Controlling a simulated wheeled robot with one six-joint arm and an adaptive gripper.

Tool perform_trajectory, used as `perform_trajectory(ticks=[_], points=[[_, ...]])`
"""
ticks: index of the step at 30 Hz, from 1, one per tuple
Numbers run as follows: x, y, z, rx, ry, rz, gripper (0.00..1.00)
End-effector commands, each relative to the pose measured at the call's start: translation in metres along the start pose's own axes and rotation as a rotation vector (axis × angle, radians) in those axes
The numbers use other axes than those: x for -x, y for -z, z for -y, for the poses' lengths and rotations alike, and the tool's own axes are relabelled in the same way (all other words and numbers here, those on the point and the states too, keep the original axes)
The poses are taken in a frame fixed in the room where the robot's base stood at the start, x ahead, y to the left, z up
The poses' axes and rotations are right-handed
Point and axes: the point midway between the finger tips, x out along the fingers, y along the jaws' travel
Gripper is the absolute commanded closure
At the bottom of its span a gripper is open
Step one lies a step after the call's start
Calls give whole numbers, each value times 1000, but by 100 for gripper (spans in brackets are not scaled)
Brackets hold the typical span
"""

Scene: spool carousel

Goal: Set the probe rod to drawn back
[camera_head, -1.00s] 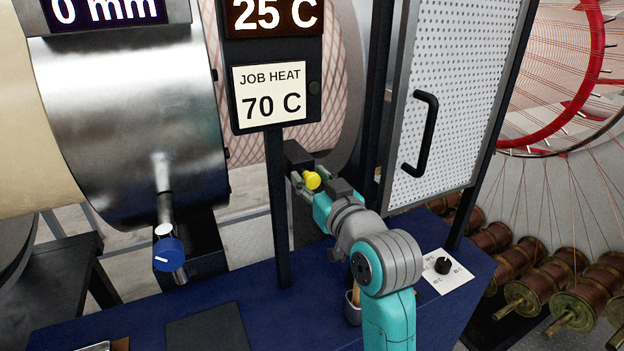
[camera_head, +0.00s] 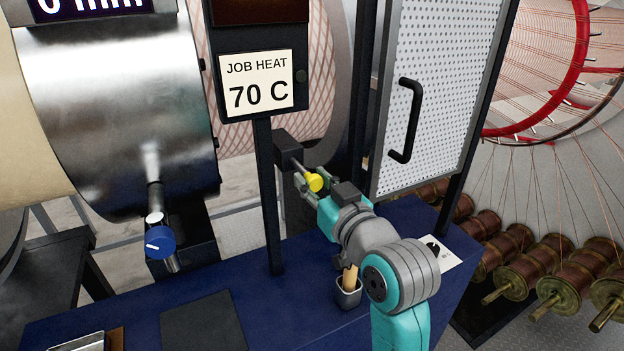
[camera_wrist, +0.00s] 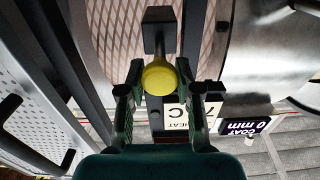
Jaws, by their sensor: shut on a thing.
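The probe rod has a yellow knob (camera_head: 315,182) at its near end, and its grey shaft (camera_head: 300,167) runs back into a black block (camera_head: 287,147) beside the mesh-patterned roll. A length of bare shaft shows between the block and the knob. My gripper (camera_head: 311,185) is shut on the probe rod at the yellow knob. In the wrist view the yellow knob (camera_wrist: 159,77) sits between my fingertips (camera_wrist: 158,82), with the shaft and block beyond it.
A sign post (camera_head: 268,200) reading 70 C stands left of my gripper. A perforated door (camera_head: 445,100) with a black handle is to the right. A steel drum with a blue knob (camera_head: 160,242) is left. A small cup (camera_head: 348,292) stands on the blue bench below my arm.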

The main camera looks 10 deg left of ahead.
Motion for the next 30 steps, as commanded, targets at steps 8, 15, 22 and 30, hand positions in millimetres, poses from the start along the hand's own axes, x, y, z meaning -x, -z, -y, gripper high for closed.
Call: perform_trajectory(ticks=[8,15,22,30], points=[[1,-1,0,0,0,3,42],[6,-1,0,0,-1,2,42],[40,-2,0,0,-1,2,42],[72,-2,0,0,0,3,42]])
